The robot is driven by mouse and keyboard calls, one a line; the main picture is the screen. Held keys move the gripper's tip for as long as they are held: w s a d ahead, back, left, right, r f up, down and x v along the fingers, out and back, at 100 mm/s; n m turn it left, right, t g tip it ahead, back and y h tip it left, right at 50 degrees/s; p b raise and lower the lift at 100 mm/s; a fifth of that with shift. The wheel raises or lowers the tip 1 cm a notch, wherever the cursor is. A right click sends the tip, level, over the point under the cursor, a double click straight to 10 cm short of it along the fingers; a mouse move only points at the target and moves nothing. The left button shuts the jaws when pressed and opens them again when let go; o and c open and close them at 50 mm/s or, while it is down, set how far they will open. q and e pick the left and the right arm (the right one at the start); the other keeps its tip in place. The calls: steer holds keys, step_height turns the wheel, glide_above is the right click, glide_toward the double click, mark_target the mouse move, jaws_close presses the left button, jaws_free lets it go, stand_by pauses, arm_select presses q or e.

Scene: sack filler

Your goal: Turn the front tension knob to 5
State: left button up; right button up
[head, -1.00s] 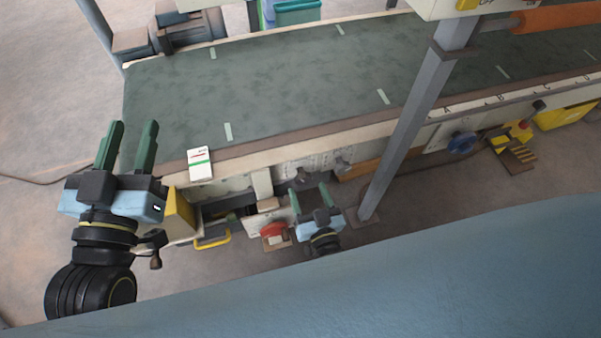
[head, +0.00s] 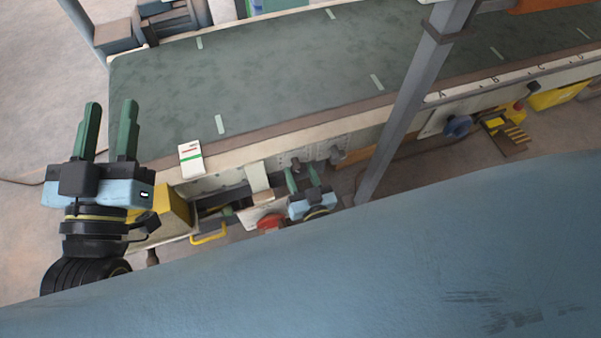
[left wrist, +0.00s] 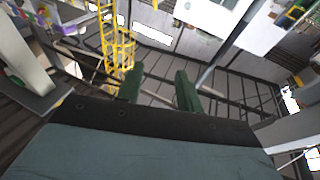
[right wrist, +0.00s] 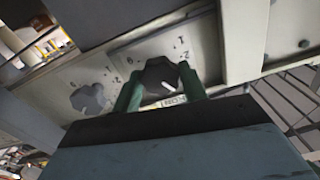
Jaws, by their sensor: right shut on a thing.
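In the right wrist view a dark tension knob (right wrist: 160,74) with a white pointer mark sits on a pale dial plate. The mark points to the lower right. Digits ring the knob; some are hidden by my fingers, and the small label below it is too small to read. My right gripper (right wrist: 163,92) is shut on this knob, one green finger on each side. In the head view my right gripper (head: 303,182) is at the machine's side, below the belt edge. My left gripper (head: 106,130) is open and empty, left of the machine, fingers up.
A grey post (head: 410,100) stands right of my right gripper.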

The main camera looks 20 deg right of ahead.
arm_select(q)
steer(key=shift+r, duration=0.1)
arm_select(e)
steer(key=shift+m, duration=1.1)
steer(key=shift+m+b, duration=0.45)
steer(key=shift+m, duration=0.55)
arm_select(q)
steer(key=shift+s+r+t+h, duration=0.2)
steer(key=shift+s+r+t, duration=0.15)
steer(key=shift+r+t, duration=0.4)
steer(key=shift+s+r+t+h, duration=0.2)
steer(key=shift+s+r+t, duration=0.1)
steer(key=shift+r+t, duration=0.4)
arm_select(e)
steer(key=shift+m, duration=0.7)
arm_select(q)
steer(key=shift+r, duration=0.15)
arm_select(e)
steer(key=o, duration=1)
steer(key=shift+c, duration=0.2)
steer(key=shift+s, duration=0.1)
